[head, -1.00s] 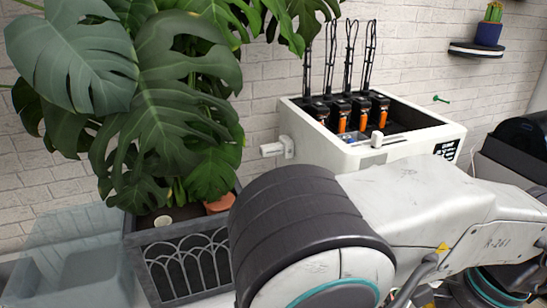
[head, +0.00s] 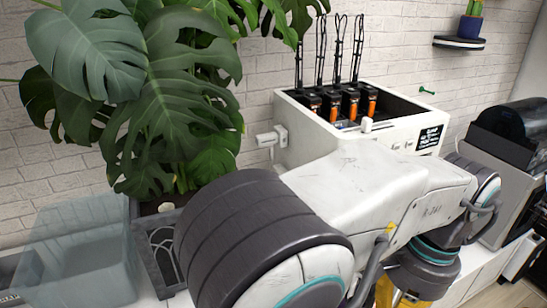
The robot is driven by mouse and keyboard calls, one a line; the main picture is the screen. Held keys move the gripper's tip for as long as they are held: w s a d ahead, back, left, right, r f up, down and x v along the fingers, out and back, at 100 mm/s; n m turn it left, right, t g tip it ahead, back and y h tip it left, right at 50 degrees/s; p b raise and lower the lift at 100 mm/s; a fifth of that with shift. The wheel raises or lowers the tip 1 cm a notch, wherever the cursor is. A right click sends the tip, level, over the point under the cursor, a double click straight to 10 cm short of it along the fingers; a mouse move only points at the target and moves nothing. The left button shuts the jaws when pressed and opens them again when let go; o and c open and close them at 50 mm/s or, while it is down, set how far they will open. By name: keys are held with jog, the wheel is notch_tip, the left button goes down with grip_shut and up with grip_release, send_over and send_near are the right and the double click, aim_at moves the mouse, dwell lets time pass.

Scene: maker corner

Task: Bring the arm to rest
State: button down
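My own arm fills the lower middle and right of the head view, with a large dark ribbed joint in front and a white link reaching right. At its right end the arm bends downward to a dark joint with a teal ring. Yellow parts show below that joint at the bottom edge, and I cannot tell what they belong to. I see no gripper fingers, and nothing held is visible.
A white machine (head: 306,148) with several orange-and-black units stands behind the arm. A leafy plant (head: 185,75) in a dark planter (head: 146,262) and a translucent bin (head: 75,255) are at left. A black-topped machine (head: 510,130) stands at right. A cactus shelf (head: 459,43) is above.

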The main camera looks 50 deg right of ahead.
jog(key=w+a+f+n+h, duration=0.1)
jog(key=w+a+n, duration=0.1)
jog(key=w+n, duration=0.55)
jog(key=w+a+f+n+h, duration=0.15)
jog(key=w+n, duration=0.25)
jog(key=w, duration=0.7)
jog(key=w+a+n+t, duration=0.1)
jog(key=w+a+n, duration=0.2)
jog(key=a+n, duration=0.3)
jog(key=w+a+n+t, duration=0.2)
jog(key=w+a+n, duration=0.2)
jog(key=a, duration=0.5)
jog(key=shift+w+f+n+y, duration=0.2)
jog(key=shift+f+n+y, duration=0.2)
jog(key=shift+n, duration=0.45)
